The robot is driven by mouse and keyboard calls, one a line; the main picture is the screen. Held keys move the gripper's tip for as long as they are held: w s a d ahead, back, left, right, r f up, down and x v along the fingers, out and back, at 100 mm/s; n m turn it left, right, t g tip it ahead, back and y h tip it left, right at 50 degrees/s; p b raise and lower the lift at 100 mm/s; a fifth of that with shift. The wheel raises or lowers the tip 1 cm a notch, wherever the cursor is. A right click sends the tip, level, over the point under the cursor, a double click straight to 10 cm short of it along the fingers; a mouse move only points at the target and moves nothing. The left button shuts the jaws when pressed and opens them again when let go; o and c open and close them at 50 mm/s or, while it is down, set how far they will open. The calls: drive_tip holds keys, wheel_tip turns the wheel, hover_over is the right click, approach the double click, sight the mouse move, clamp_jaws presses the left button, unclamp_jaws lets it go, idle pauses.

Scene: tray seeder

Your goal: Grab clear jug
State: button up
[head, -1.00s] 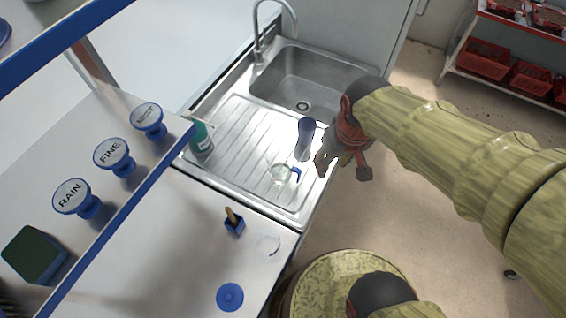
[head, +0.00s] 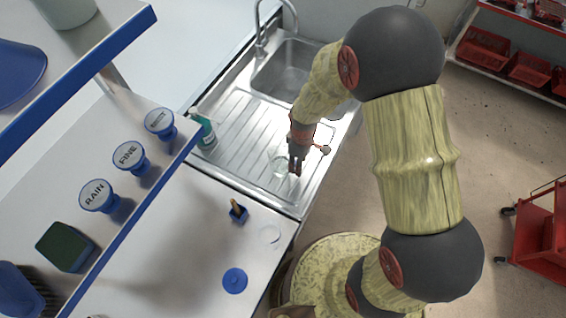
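The clear jug (head: 279,165) stands on the ribbed steel drainboard, near its front right corner. It is faint and see-through, and its blue handle is hidden behind my gripper. My gripper (head: 295,171) points down at the right side of the jug, where the handle was visible earlier. Its two fingers look close together. I cannot tell whether they are around the handle or only above it.
The drainboard (head: 236,135) also holds a green bottle (head: 206,132) at its left edge. A shelf with labelled blue knobs stands at left.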

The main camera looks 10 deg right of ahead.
wheel_tip(320, 180, down, 6)
drive_tip(key=shift+s+a+r, duration=0.1)
drive_tip(key=shift+r, duration=0.05)
drive_tip(key=shift+c, duration=1.3)
clamp_jaws()
